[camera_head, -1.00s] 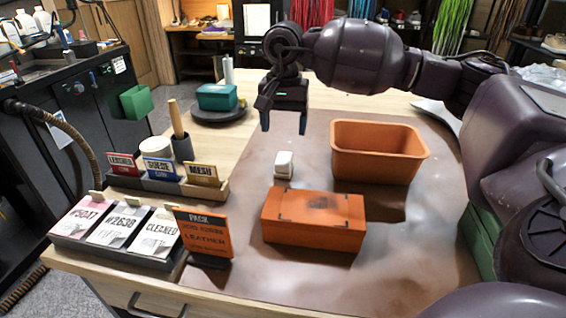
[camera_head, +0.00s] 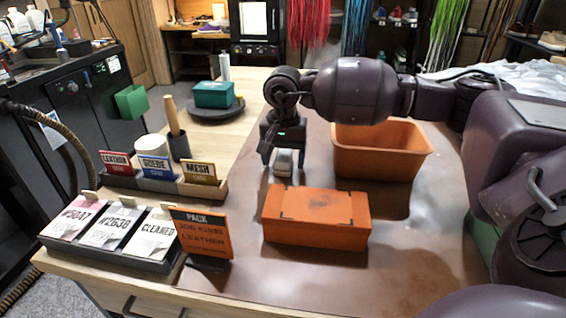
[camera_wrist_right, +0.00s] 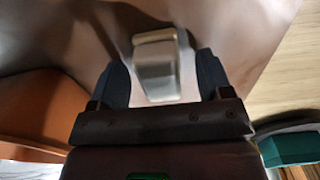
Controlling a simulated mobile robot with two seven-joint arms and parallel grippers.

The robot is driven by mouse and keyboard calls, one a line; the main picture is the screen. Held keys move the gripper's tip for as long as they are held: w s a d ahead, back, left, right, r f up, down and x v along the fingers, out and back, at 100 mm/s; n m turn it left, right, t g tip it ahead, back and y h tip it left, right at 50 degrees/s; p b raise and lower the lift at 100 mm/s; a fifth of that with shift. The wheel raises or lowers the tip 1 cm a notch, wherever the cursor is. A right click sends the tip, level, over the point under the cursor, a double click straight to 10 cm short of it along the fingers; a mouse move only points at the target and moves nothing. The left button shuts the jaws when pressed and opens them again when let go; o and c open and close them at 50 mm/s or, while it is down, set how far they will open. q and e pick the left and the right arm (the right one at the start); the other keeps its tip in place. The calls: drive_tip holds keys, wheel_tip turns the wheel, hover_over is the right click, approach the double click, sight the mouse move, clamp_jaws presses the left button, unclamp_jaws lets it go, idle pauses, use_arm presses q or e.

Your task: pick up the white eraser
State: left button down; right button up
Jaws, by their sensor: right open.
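The white eraser (camera_head: 283,163) sits on the brown mat (camera_head: 330,270), left of the orange bin. My right gripper (camera_head: 284,160) is open and low over it, with one finger on either side. In the right wrist view the eraser (camera_wrist_right: 157,66) shows as a pale block between the two spread fingers of the gripper (camera_wrist_right: 165,80), with a gap visible on each side. Its upper part is partly hidden by my gripper in the head view. My left gripper is not in view.
An orange bin (camera_head: 385,165) stands right of the gripper. A closed orange box (camera_head: 316,219) lies in front. Card holders (camera_head: 110,262) and a tray with LEATHER, SUEDE and MESH labels (camera_head: 200,172) stand left. A teal box (camera_head: 213,95) rests on a dark round stand behind.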

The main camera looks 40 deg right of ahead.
sight(284, 155)
drive_tip(key=shift+c, duration=0.4)
drive_tip(key=c, duration=1)
drive_tip(key=shift+r, duration=0.15)
wheel_tip(284, 155, up, 20)
drive_tip(key=shift+f+p, duration=0.1)
drive_tip(key=shift+p, duration=1.1)
drive_tip(key=o, duration=0.4)
drive_tip(key=shift+c, duration=1.2)
